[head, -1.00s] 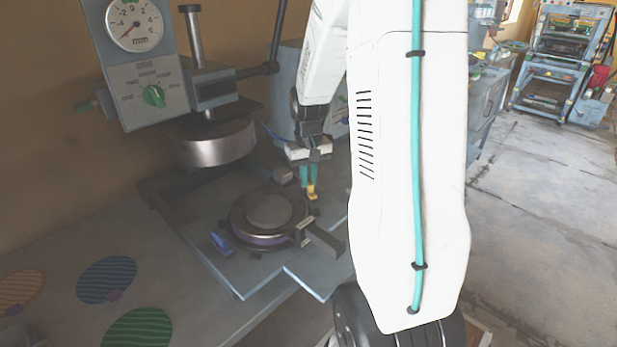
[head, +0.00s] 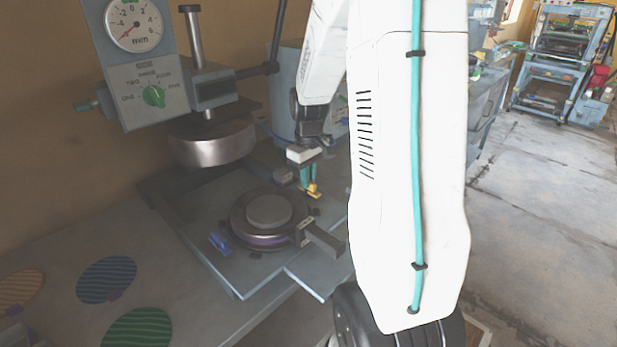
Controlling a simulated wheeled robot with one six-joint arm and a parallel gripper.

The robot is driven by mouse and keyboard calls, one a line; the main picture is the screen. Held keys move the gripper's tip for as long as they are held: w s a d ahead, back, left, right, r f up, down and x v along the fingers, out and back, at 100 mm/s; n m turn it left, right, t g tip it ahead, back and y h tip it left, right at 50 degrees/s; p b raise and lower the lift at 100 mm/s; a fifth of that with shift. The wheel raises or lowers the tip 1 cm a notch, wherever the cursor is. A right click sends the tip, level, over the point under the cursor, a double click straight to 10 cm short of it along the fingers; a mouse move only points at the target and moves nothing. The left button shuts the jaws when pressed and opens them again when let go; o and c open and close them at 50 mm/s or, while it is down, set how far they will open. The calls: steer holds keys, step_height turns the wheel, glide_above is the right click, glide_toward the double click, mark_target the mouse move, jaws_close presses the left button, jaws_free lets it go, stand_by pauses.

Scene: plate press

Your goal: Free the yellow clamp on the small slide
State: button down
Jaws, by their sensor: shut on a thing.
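The yellow clamp (head: 314,190) is a small piece at the back right rim of the dark round plate holder (head: 237,228). My gripper (head: 308,182), with teal fingers, points down from above and is shut on the yellow clamp. The fingers hide part of it. A blue clamp (head: 219,243) is at the holder's front left side. A dark handle (head: 325,240) sticks out from the holder to the lower right. A grey disc (head: 269,211) lies in the holder's middle. I cannot tell whether the yellow clamp still grips the rim.
The press head (head: 212,143) hangs above and behind the holder at left. A gauge box (head: 135,50) with a green knob stands upper left, and a lever (head: 277,40) rises beside the column. Striped round pads (head: 106,280) lie on the bench at left.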

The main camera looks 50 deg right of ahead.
steer(key=c, duration=1.4)
jaws_free()
steer(key=shift+c, duration=0.2)
steer(key=shift+r, duration=3.95)
